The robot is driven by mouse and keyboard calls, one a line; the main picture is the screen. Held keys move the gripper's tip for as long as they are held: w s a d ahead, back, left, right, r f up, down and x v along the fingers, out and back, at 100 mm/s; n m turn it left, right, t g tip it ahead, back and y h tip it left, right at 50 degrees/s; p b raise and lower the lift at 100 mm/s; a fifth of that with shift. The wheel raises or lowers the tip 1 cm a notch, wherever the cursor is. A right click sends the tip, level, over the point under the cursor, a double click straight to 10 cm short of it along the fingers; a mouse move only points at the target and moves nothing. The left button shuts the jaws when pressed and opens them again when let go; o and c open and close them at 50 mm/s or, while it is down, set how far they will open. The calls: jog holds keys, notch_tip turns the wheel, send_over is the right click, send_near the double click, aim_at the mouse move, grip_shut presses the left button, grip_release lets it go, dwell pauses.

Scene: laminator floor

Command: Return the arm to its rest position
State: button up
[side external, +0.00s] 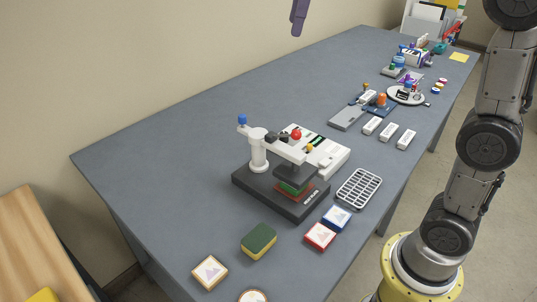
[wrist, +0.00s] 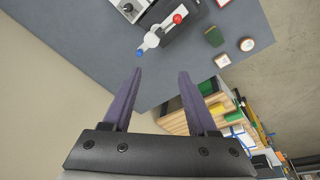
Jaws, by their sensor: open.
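In the wrist view my gripper (wrist: 157,75) has its two purple fingers spread wide, with nothing between them. In the side external view one purple finger end (side external: 299,17) shows at the top edge, high above the back edge of the grey table (side external: 210,130). The rest of my gripper is out of frame there. My arm's lower links stand at the right, beside the table. The press with a white lever arm (side external: 258,152) stands on its dark base on the table, well below and apart from my gripper.
A green and yellow sponge (side external: 259,241), several small tiles and a wire rack (side external: 359,188) lie near the press. White blocks, a grey plate (side external: 346,117) and a round white stand (side external: 406,95) sit farther back. A wooden shelf (side external: 38,240) is at the lower left. The table's left part is clear.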

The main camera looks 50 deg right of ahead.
jog(key=s+f+m+t, duration=0.1)
jog(key=s+f, duration=0.2)
jog(key=s, duration=0.4)
jog(key=s+f+m+t, duration=0.1)
jog(key=s+f+m, duration=0.15)
jog(key=s, duration=0.45)
jog(key=s+f+m, duration=0.2)
jog(key=s+f, duration=0.1)
jog(key=f, duration=0.5)
jog(key=s+f+m+t, duration=0.1)
jog(key=s+f+m, duration=0.1)
jog(key=f, duration=0.5)
jog(key=shift+s+a+f+m, duration=0.15)
jog(key=shift+s+f+m, duration=0.25)
jog(key=shift+s, duration=0.15)
